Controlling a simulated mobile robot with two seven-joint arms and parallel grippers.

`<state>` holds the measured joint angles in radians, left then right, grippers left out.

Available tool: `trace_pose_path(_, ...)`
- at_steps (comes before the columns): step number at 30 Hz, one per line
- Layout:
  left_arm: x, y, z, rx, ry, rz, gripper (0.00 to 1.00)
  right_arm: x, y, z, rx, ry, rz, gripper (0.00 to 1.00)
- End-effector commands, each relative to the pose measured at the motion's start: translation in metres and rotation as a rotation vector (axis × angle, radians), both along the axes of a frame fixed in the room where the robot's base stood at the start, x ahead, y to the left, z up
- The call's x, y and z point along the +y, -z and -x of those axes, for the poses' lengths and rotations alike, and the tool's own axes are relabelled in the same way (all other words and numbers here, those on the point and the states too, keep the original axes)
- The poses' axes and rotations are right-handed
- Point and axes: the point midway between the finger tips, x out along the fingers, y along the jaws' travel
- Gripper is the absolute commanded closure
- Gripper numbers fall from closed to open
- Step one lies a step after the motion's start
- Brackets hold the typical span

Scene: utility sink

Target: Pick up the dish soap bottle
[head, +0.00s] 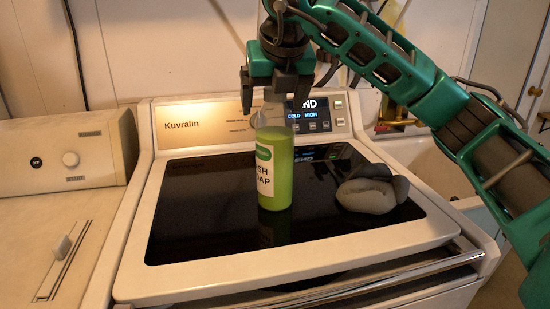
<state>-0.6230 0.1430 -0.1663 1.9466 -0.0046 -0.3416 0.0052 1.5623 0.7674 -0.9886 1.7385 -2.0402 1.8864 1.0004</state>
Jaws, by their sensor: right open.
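The dish soap bottle (274,168) stands upright on the black glass top of the washer. It is clear, with green liquid and a white and green label. My right gripper (269,92) points down directly over the bottle, with its dark fingers apart around the level of the bottle's top. The fingers hide the bottle's cap and neck, and I cannot tell whether they touch it. My left gripper is not in view.
A grey rounded object (366,196) sits on the glass top (200,215) to the right of the bottle. The washer's control panel (205,124) rises behind. Another white appliance (50,210) stands at the left. The glass left of the bottle is clear.

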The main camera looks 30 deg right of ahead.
Motion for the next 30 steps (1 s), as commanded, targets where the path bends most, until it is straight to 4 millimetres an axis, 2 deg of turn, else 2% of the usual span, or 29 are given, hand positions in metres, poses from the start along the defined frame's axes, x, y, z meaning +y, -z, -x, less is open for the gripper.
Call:
trace_pose_path(5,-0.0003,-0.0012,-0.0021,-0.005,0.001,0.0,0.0,-0.0002,-0.0002,0.0001,0.0,0.001,-0.001,0.14)
trace_pose_path(30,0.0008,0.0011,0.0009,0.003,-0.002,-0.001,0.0,0.0001,0.0007,0.0006,0.004,0.0,0.0,0.94)
